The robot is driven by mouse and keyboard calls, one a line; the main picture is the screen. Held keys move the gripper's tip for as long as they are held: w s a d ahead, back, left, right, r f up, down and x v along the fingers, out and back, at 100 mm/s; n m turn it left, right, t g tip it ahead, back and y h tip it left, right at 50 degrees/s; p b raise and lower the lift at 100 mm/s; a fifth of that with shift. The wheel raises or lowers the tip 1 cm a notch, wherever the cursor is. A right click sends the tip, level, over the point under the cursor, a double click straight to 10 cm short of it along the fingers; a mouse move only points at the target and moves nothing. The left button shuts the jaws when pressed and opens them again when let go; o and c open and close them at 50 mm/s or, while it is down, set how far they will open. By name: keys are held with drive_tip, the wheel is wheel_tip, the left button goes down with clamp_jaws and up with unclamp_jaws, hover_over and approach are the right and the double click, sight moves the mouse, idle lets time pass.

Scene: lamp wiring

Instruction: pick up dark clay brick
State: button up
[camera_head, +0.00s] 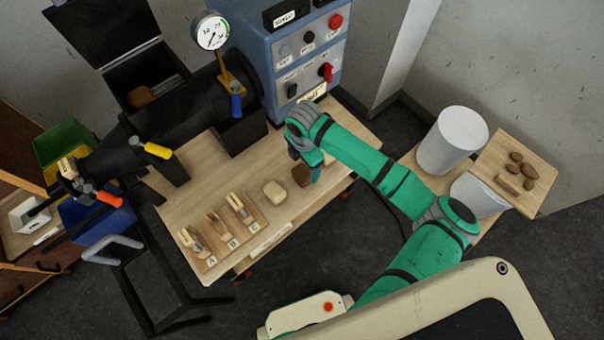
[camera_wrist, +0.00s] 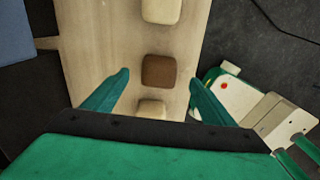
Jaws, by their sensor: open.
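The dark clay brick (camera_head: 301,175) lies on the wooden workbench (camera_head: 340,125) near its right part. In the wrist view the dark clay brick (camera_wrist: 158,71) is a brown block with rounded edges, between my two green fingers. My gripper (camera_wrist: 159,78) is open, with one finger on each side of the brick in the picture and a visible gap on both sides. In the head view my gripper (camera_head: 313,165) is just above and beside the brick and partly covers it. I cannot tell how high the fingertips are above the bench.
A pale block (camera_head: 275,192) lies left of the brick. The wrist view shows a pale block (camera_wrist: 161,10) above the brick and another (camera_wrist: 152,108) below it. A board with clamps (camera_head: 218,232) is at the bench's front left. A black cylinder apparatus (camera_head: 180,115) stands behind.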

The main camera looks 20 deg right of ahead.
drive_tip(key=shift+a+f, duration=0.15)
drive_tip(key=shift+f, duration=1.3)
drive_tip(key=shift+a+f, duration=0.1)
drive_tip(key=shift+f, duration=1.35)
drive_tip(key=c, duration=1.6)
drive_tip(key=shift+o, duration=0.3)
drive_tip(key=shift+r, duration=0.2)
